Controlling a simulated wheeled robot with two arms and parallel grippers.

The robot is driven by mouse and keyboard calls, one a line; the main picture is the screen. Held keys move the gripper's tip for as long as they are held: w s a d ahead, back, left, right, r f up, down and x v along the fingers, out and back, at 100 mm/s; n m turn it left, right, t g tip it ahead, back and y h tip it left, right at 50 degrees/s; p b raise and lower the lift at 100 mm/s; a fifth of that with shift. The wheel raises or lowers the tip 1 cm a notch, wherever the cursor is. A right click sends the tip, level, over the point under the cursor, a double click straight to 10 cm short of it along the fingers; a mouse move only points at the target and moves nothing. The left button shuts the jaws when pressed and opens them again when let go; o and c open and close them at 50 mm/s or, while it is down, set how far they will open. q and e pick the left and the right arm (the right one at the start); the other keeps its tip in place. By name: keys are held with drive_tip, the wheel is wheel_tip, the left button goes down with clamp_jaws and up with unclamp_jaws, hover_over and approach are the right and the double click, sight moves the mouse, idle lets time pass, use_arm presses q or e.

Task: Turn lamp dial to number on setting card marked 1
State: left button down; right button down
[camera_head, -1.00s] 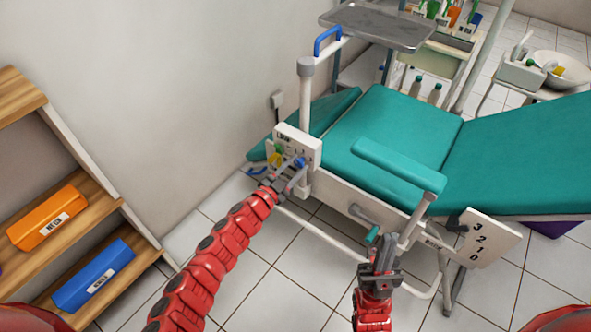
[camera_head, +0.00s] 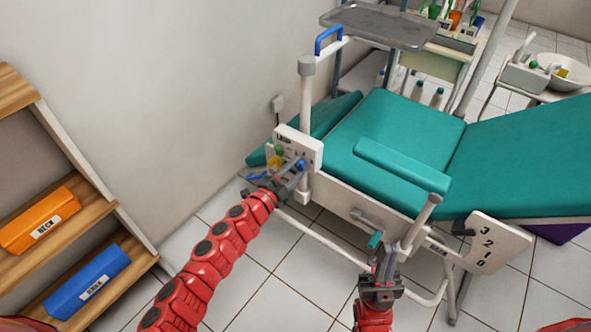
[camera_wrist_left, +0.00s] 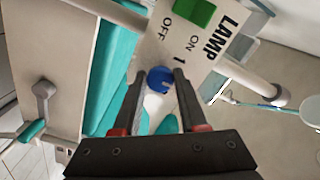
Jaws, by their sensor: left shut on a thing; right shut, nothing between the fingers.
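The lamp dial is a small blue knob (camera_wrist_left: 160,80) on the white lamp panel (camera_wrist_left: 214,72), below the printed words LAMP, ON, OFF and a 1. In the head view the blue dial (camera_head: 300,165) sits on the panel at the chair's left end. My left gripper (camera_wrist_left: 163,82) is shut on the dial, one finger on each side. My right gripper (camera_head: 384,255) is shut and empty, near a teal-tipped lever (camera_head: 375,240) below the chair's side. A setting card marked 1 is not clearly readable in these frames.
A white plate (camera_head: 488,242) with 3, 2, 1, 0 hangs at the chair's right side. The teal chair (camera_head: 395,130) fills the middle. A shelf (camera_head: 95,215) with orange and blue boxes stands left. A metal tray (camera_head: 375,24) is above. Floor in front is open.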

idle(0.3)
use_arm(q)
drive_tip(key=shift+c, duration=2.3)
unclamp_jaws()
drive_tip(key=p+v, duration=0.2)
drive_tip(key=v, duration=1.5)
drive_tip(key=shift+s+a, duration=0.15)
